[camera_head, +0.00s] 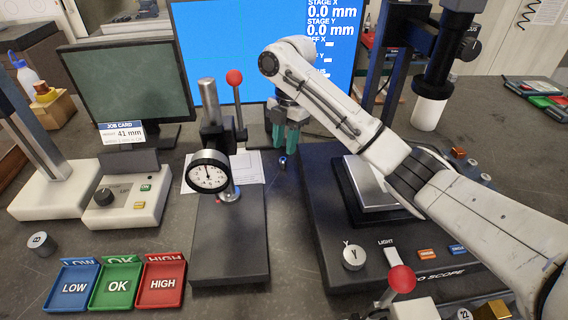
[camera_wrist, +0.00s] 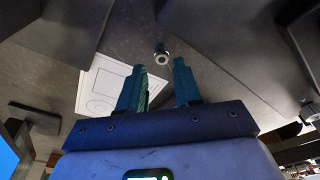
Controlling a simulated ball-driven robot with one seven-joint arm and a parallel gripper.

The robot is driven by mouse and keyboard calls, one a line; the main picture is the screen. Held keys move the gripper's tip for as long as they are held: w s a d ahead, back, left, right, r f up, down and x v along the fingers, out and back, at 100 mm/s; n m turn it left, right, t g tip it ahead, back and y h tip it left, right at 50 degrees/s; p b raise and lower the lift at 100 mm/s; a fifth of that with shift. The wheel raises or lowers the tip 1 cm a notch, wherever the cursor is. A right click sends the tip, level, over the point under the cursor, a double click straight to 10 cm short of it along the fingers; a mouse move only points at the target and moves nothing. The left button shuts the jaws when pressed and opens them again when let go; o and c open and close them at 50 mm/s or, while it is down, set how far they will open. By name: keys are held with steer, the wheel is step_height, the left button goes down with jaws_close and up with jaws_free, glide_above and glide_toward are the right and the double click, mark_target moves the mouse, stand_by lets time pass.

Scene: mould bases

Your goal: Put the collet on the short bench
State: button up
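A small dark cylinder with a pale ringed hole in its end, which looks like the collet (camera_head: 282,163), stands on the dark worktop between the dial gauge stand and the scope base. In the wrist view the collet (camera_wrist: 161,54) shows just beyond the fingertips, in line with the gap between them. My gripper (camera_head: 285,146) points down above it with its teal fingers apart. The wrist view shows the gripper (camera_wrist: 160,68) open, with nothing between the fingers. I cannot tell which surface is the short bench.
The dial gauge stand (camera_head: 230,240) is left of the collet, and the scope base (camera_head: 330,235) is right. A white drawing sheet (camera_head: 247,166) lies beside the collet. LOW, OK and HIGH trays (camera_head: 115,288) sit at front left. A blue screen (camera_head: 225,50) stands behind.

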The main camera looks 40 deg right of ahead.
mark_target(283, 158)
steer(key=shift+s+a+f+p, duration=0.1)
steer(key=shift+a+f+p, duration=0.05)
steer(key=shift+f, duration=0.7)
steer(key=shift+s+a+f+p, duration=0.1)
steer(key=shift+f+p, duration=0.05)
steer(key=shift+f, duration=0.7)
steer(key=shift+a+f+p, duration=0.15)
steer(key=shift+f, duration=0.7)
jaws_close()
